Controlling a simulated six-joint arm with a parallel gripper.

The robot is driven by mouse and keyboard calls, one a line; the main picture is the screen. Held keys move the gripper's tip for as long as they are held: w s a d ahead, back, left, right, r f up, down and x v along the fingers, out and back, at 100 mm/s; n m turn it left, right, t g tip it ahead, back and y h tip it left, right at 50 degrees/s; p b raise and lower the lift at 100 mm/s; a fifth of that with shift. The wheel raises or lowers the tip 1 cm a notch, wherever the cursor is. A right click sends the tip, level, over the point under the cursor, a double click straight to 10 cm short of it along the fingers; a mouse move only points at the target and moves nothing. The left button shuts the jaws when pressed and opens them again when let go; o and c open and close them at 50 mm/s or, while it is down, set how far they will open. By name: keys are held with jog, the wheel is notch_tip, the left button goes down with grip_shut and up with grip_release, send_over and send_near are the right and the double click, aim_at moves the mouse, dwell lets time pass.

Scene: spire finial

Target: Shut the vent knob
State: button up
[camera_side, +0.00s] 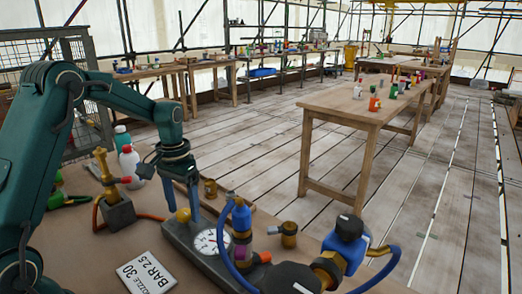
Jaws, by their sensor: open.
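A grey block with a round white dial gauge (210,241) stands on the near bench. My gripper (182,206) points down over the block's left end, left of the gauge. Its jaws are open, with a small yellow-brass piece (183,215) at or just below the fingertips; I cannot tell whether they touch it. I cannot tell for sure which part is the vent knob.
A blue hose (225,262) loops around the fittings. A large brass and blue coupling (345,243) fills the front right. A white card (146,272) lies at the front. White and green bottles (130,165) stand behind the left fitting. Loose brass fittings (289,234) stand near the bench's far edge.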

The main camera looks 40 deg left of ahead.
aim_at(184, 211)
jog(key=shift+r, duration=0.1)
jog(key=shift+r, duration=2.5)
jog(key=shift+w+d+r, duration=0.1)
jog(key=shift+d+r, duration=0.1)
jog(key=shift+r, duration=0.05)
jog(key=s+d+r+m+t, duration=0.35)
jog(key=s+d+r, duration=0.25)
jog(key=d+r, duration=0.3)
jog(key=s+d+f+t, duration=0.2)
jog(key=s+d+f, duration=0.2)
jog(key=s, duration=0.4)
jog(key=shift+s+n, duration=0.25)
jog(key=shift+n, duration=0.1)
